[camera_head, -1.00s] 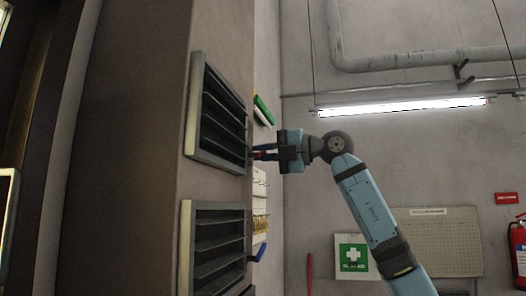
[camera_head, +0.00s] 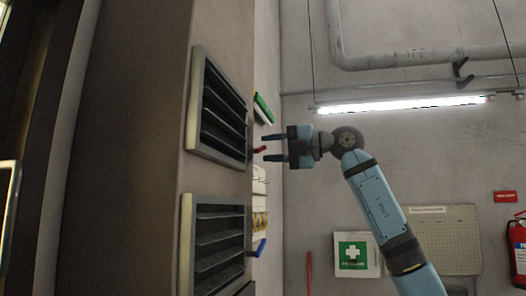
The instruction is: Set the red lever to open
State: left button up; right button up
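I see no contact between fingers and lever. The lever's base is hidden behind the cabinet's edge. My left gripper is not in view.
A green handle (camera_head: 263,108) is above the red lever and a blue handle (camera_head: 260,247) below it on the same side face. Two louvred vents (camera_head: 222,105) (camera_head: 216,245) are on the cabinet front. A fire extinguisher (camera_head: 518,247) stands far right.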

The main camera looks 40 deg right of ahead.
jog(key=b+v, duration=0.2)
jog(key=v, duration=0.9)
jog(key=shift+s+d, duration=0.25)
